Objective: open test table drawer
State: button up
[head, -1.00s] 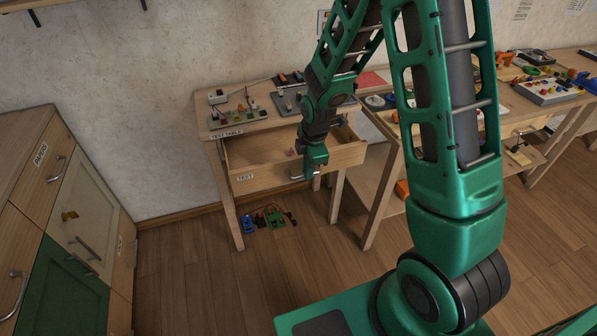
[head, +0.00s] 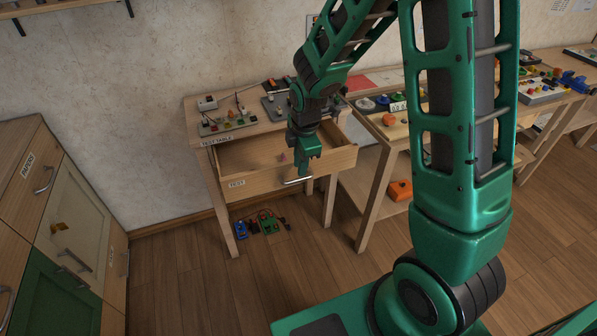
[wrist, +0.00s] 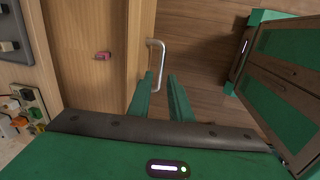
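The test table (head: 203,135) has its wooden drawer (head: 257,184), labelled TEST, pulled well out, with its inside showing. My gripper (head: 303,174) is at the drawer's front, by the metal bar handle (head: 298,181). In the wrist view my gripper (wrist: 160,76) has its two green fingers apart, with the handle (wrist: 161,60) at and beyond the gap between their tips. I see no finger closed on it. A small pink-red object (wrist: 103,56) lies in the drawer; the arm partly hides the drawer in the head view.
A cabinet with a green door (head: 55,290) stands at the left. Small coloured parts (head: 262,222) lie on the floor under the table. A workbench (head: 375,125) with items adjoins on the right. Wooden floor in front of the drawer is clear.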

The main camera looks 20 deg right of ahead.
jog(key=r, duration=0.3)
jog(key=s+r, duration=0.1)
jog(key=r, duration=0.1)
jog(key=shift+d+r, duration=0.1)
dwell(0.3)
jog(key=s+d+r+m+g, duration=0.1)
jog(key=s+d+r+m, duration=0.7)
jog(key=s+d+m, duration=0.5)
jog(key=s+d+r+m, duration=0.1)
jog(key=s+m, duration=0.4)
jog(key=s, duration=0.3)
jog(key=s+d+r+m+g, duration=0.1)
jog(key=s+d+r+m, duration=0.1)
jog(key=s+m, duration=0.4)
jog(key=shift+s, duration=1.25)
jog(key=shift+r, duration=0.1)
